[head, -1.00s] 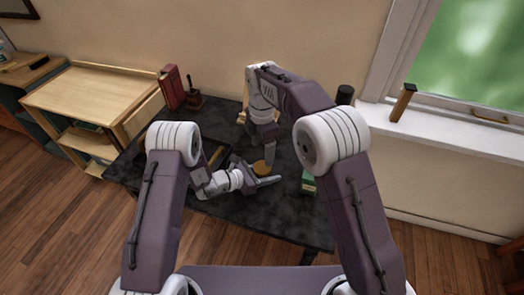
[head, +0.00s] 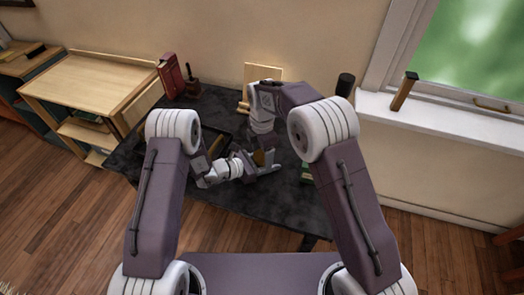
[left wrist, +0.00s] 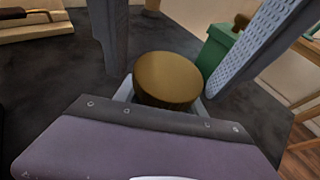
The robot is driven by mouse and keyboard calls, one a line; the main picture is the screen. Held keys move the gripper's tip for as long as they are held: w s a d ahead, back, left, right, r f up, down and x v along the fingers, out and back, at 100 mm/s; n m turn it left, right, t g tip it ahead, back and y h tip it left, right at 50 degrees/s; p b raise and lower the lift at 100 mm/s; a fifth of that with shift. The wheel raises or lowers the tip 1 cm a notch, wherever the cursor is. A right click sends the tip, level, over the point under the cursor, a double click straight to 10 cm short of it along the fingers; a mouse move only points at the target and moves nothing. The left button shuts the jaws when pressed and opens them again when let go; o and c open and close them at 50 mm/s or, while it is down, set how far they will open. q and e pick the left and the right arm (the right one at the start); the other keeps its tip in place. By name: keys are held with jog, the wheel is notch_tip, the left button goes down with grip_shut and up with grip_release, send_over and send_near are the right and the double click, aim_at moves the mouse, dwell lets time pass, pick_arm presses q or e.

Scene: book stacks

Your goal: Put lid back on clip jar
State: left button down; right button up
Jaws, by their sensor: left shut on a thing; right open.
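A round, flat, golden-brown lid (head: 259,156) is at my left gripper (head: 264,167), which is shut on it above the dark table (head: 245,205). The lid (left wrist: 167,77) fills the middle of the left wrist view, with pale fingertips at its sides. My right gripper (head: 266,152) reaches down from behind, open. Its two fingers seem to stand on either side of the lid in the left wrist view; I cannot tell whether they touch it. I cannot make out the clip jar; the arms hide part of the tabletop.
A dark tray (head: 226,133) lies behind my left arm. A wooden stand (head: 263,72), a red book (head: 171,76) and a black cylinder (head: 345,84) are at the back. The front table is clear.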

jog(key=c, duration=1.4)
jog(key=m, duration=0.3)
jog(key=shift+c, duration=0.3)
jog(key=o, duration=1.6)
jog(key=shift+c, duration=0.2)
jog(key=shift+r, duration=2.3)
